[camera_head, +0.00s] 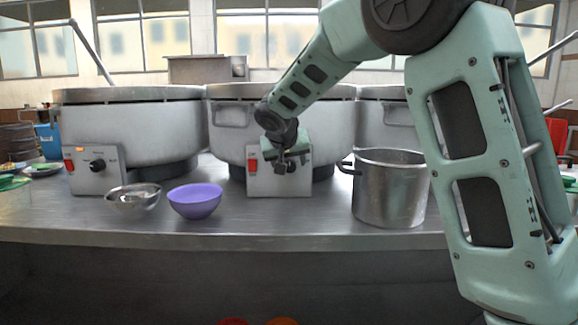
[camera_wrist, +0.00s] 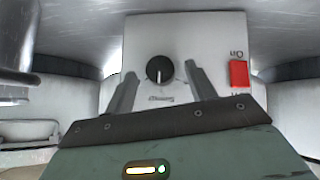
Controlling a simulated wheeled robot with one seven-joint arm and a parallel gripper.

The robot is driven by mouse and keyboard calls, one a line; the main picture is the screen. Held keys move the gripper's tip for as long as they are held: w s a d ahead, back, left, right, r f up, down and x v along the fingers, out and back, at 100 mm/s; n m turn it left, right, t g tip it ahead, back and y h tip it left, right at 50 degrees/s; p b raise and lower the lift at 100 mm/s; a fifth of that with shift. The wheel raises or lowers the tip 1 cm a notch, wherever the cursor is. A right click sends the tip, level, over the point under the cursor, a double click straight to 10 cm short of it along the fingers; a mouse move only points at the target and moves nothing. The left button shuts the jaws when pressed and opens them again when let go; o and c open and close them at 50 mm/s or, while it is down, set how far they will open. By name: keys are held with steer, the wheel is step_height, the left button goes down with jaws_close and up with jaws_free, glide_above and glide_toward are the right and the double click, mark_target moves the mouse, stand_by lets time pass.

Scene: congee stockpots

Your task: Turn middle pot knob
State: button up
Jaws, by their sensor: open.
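The middle pot (camera_head: 230,128) is a large steel stockpot with a grey control box (camera_head: 255,183) at its front. The box carries a red switch (camera_head: 252,165), which also shows in the wrist view (camera_wrist: 239,73) at the right. The black round knob (camera_wrist: 160,69) shows in the wrist view with a white pointer mark; in the head view my gripper hides it. My gripper (camera_head: 285,168) is in front of the box. In the wrist view its two fingers (camera_wrist: 160,85) are spread, one on each side of the knob, with visible gaps and nothing between them.
On the steel counter (camera_head: 270,225) stand a metal bowl (camera_head: 133,197), a purple bowl (camera_head: 195,202) and a steel handled pot (camera_head: 388,195). The left stockpot (camera_head: 130,125) has its own control box (camera_head: 95,171). Another large pot (camera_head: 385,115) stands behind my arm.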

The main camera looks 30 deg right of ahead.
steer(key=shift+w+d+f, duration=0.25)
steer(key=shift+f, duration=0.1)
steer(key=c, duration=1)
steer(key=shift+o, duration=0.2)
steer(key=shift+a, duration=0.15)
steer(key=shift+w+a+f+n+g+h, duration=0.15)
steer(key=shift+n+g+h, duration=0.4)
steer(key=shift+n+h, duration=0.85)
steer(key=shift+w+a+f+n+g+h, duration=0.15)
steer(key=shift+n+g+h, duration=0.6)
steer(key=shift+h, duration=1.05)
steer(key=shift+w+a+f+n+g+h, duration=0.1)
steer(key=shift+a+f+n+g+h, duration=0.25)
steer(key=shift+n+h, duration=1.1)
steer(key=shift+d+h, duration=0.2)
steer(key=shift+h, duration=0.15)
